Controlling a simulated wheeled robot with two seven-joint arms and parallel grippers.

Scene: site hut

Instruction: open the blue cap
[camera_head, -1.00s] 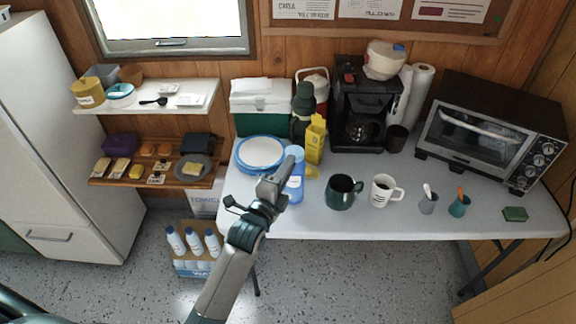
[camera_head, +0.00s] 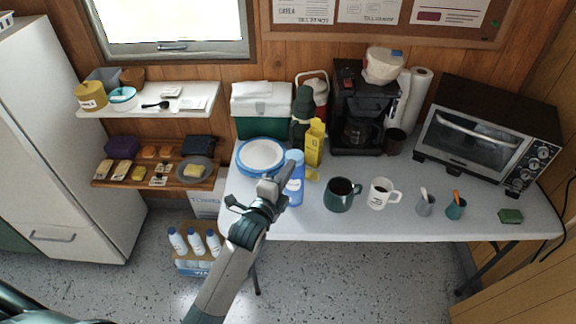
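A blue bottle (camera_head: 295,190) with a pale label stands upright near the table's front edge, left of the dark green mug. Its blue cap (camera_head: 295,155) is on top. My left gripper (camera_head: 284,174) reaches up from the lower left and overlaps the bottle's left side, just below the cap. Whether it touches the bottle I cannot tell. Its fingers are seen from behind and are too small to show whether they are open or shut. My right gripper is not in view.
Blue-rimmed plates (camera_head: 262,155) lie behind my gripper. A dark green mug (camera_head: 341,194) and a white mug (camera_head: 381,193) stand to the right. Bottles in a carton (camera_head: 192,264) are on the floor.

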